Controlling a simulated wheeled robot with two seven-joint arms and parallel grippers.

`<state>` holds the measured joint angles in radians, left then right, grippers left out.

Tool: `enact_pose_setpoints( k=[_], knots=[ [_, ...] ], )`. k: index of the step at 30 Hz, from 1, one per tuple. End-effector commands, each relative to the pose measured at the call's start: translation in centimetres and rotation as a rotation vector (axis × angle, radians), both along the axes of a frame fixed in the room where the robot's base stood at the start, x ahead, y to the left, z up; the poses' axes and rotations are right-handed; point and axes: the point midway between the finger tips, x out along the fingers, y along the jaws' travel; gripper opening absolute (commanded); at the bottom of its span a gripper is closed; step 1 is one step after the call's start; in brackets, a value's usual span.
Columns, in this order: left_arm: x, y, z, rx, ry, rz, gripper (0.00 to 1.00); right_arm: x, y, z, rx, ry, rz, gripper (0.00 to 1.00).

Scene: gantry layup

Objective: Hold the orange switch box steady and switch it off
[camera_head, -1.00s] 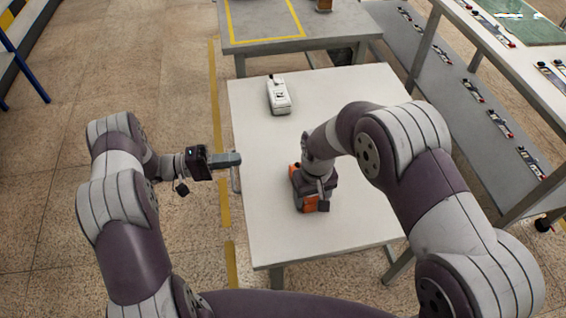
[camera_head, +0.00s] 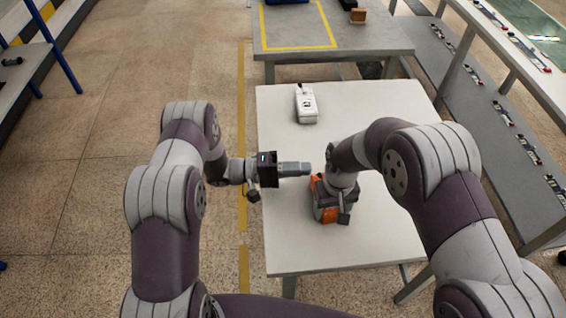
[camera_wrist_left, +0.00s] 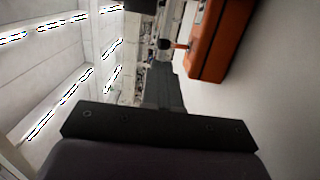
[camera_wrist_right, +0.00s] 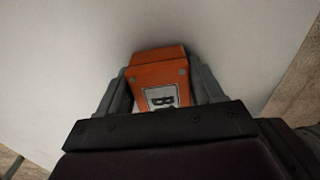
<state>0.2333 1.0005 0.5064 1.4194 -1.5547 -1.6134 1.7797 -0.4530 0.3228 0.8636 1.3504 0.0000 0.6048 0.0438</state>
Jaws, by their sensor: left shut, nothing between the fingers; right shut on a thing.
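The orange switch box (camera_head: 321,207) stands on the white table below my right gripper. My right gripper (camera_wrist_right: 160,92) is shut on it, with a finger on each side, and a label with dark letters shows on the box between them. In the left wrist view the box (camera_wrist_left: 218,40) is at the upper right, and a small dark-tipped lever (camera_wrist_left: 168,45) sticks out of it. My left gripper (camera_head: 308,169) is shut and empty. Its fingertips are close to the box's upper left side in the head view; I cannot tell whether they touch the lever.
A white box with a dark lever (camera_head: 306,104) stands at the back of the white table (camera_head: 285,235). A grey table with a yellow outline (camera_head: 330,40) is beyond. Shelves with small devices (camera_head: 480,110) run along the right. The table's front part is clear.

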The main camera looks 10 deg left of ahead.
Motion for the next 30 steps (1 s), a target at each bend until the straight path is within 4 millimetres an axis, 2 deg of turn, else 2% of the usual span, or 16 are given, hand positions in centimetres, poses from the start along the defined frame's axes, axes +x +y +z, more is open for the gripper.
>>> enact_pose_setpoints(
  k=[6, 30],
  knots=[
    [-0.7, -1.1, 0.1, 0.000, -0.001, -0.001, 0.00, 0.0, 0.0, 0.0, 0.000, -0.001, 0.000, 0.30],
    [-0.5, -1.4, 0.5, 0.074, 0.030, -0.002, 0.00, 0.0, 0.0, 0.0, 0.000, -0.001, 0.000, 0.30]
  ],
)
